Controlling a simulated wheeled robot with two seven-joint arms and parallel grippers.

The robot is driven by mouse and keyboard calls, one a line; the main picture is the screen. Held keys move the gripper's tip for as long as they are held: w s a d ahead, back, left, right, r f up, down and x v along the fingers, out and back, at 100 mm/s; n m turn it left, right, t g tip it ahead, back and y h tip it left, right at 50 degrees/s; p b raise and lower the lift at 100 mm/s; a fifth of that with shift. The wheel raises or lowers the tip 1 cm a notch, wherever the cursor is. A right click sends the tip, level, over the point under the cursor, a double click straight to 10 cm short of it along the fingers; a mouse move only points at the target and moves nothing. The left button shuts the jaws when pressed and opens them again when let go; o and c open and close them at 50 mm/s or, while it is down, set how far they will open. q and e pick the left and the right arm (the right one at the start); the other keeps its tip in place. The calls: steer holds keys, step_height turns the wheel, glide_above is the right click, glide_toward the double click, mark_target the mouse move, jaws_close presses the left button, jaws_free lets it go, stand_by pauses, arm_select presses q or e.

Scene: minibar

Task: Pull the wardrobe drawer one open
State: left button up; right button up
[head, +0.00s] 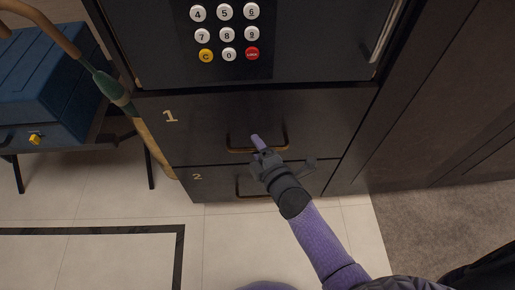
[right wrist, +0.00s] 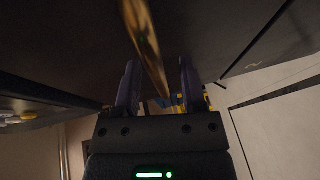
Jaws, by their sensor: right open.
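Drawer one (head: 205,125) is the dark front marked "1" on the cabinet in the head view, and it looks flush with the cabinet. Its bar handle (head: 284,143) is at the middle of the front. My right gripper (head: 258,142) is at the handle, partly covering it. In the right wrist view the handle (right wrist: 144,40) runs as a brassy bar between the two open fingers of the gripper (right wrist: 158,80), with gaps at the sides. I cannot tell whether a finger touches it. My left gripper is not in view.
Drawer two (head: 215,186) with its own handle lies just below. A safe door with a keypad (head: 227,30) is above. The tiled floor (head: 90,205) in front is clear.

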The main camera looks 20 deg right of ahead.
jaws_close()
stand_by(0.9)
stand_by(0.4)
